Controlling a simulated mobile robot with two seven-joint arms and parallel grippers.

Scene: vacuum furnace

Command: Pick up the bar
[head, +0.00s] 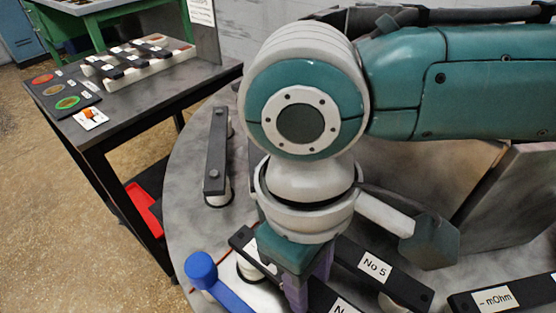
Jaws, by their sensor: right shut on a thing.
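My right gripper (308,284) points down at the lower middle of the head view, with purple fingers below its teal body. It is shut on a dark bar (324,296) that runs from upper left to lower right beneath it. The gripper hides much of this bar, and its white labels are only partly readable. Beside it on the right lies another dark bar (405,288) with a "No 5" label. A further dark bar (213,150) without a visible label lies at the left of the round grey table. My left gripper is not in view.
A blue-knobbed handle (202,270) stands left of the gripper. A "mOhm" labelled dark block (520,291) is at lower right. The round grey table (185,215) has free room at its left. A side table (150,105) holds a white rack (150,72).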

